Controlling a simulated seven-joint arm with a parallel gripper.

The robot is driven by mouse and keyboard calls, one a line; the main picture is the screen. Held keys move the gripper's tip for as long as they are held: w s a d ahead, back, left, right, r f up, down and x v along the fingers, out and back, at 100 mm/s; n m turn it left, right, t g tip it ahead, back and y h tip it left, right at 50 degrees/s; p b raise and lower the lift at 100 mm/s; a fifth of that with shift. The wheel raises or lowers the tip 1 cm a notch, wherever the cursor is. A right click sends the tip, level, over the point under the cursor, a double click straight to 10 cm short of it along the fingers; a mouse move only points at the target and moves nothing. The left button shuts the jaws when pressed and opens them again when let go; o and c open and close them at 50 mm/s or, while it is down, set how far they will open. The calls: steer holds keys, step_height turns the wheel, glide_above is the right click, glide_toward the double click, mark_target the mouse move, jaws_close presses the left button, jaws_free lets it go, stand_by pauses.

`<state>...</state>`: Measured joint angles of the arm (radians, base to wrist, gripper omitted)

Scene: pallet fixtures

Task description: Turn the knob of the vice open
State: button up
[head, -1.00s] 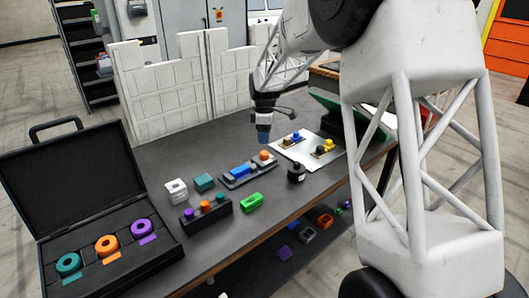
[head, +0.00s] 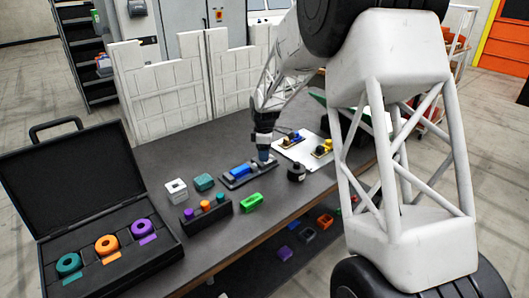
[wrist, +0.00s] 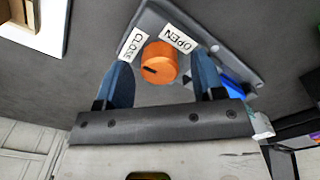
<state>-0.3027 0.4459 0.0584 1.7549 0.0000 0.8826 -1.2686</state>
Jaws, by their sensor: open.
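The vice (head: 236,181) is a grey fixture with a blue part on the table. In the head view my gripper (head: 263,156) covers the knob.
A black block with coloured pegs (head: 206,211), a green part (head: 250,202), a teal block (head: 204,182) and a white block (head: 176,190) stand left and in front. A black round container (head: 296,173) is close on the right. An open black case (head: 170,243) lies at left.

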steer(key=shift+f, duration=0.1)
steer(key=shift+c, duration=0.2)
steer(key=c, duration=0.9)
steer(key=shift+m, duration=0.4)
steer(key=m, duration=0.8)
steer(key=shift+m, duration=0.4)
steer(key=m, duration=0.4)
steer(key=shift+m, duration=2.2)
